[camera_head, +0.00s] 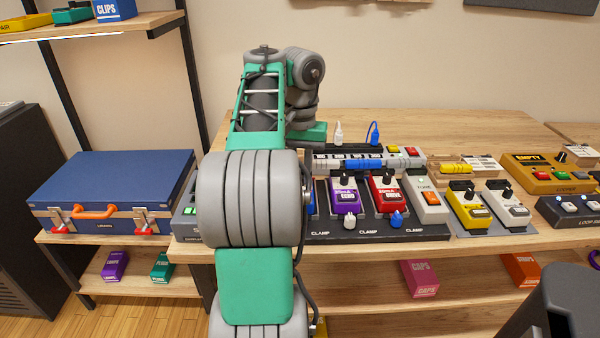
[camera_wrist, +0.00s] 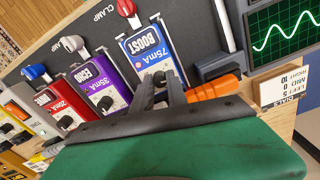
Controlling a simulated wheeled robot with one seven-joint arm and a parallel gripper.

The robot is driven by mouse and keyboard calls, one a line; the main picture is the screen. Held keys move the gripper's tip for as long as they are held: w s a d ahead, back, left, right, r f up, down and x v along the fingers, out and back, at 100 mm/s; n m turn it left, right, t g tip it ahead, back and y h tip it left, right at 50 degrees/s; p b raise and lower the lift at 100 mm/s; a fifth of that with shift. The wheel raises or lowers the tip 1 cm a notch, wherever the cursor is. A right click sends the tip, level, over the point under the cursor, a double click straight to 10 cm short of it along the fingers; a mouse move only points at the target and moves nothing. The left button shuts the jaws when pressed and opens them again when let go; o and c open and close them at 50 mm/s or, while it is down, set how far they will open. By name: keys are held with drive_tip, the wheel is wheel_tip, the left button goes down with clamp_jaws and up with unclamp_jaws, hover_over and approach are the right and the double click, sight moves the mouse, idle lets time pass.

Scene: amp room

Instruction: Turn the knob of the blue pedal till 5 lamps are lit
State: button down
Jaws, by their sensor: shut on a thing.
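The blue pedal (camera_wrist: 146,47), marked BOOST 75mA, sits on the dark pedalboard in the wrist view. In the head view my arm hides the gripper and nearly all of the blue pedal. I cannot make out how many lamps are lit.
A purple pedal (camera_head: 344,199) and a red pedal (camera_head: 386,194) stand right of my arm on the dark pedalboard (camera_head: 430,232). An orange handle (camera_wrist: 214,88) lies close beside my fingers. A screen with a green wave (camera_wrist: 285,28) and a DIALS card (camera_wrist: 280,88) are beyond it.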

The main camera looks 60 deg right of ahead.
drive_tip(key=shift+m, duration=0.3)
drive_tip(key=m, duration=1)
drive_tip(key=shift+m, duration=0.3)
idle(0.5)
drive_tip(key=c, duration=1.3)
unclamp_jaws()
drive_tip(key=shift+r+p, duration=0.2)
drive_tip(key=shift+p, duration=0.1)
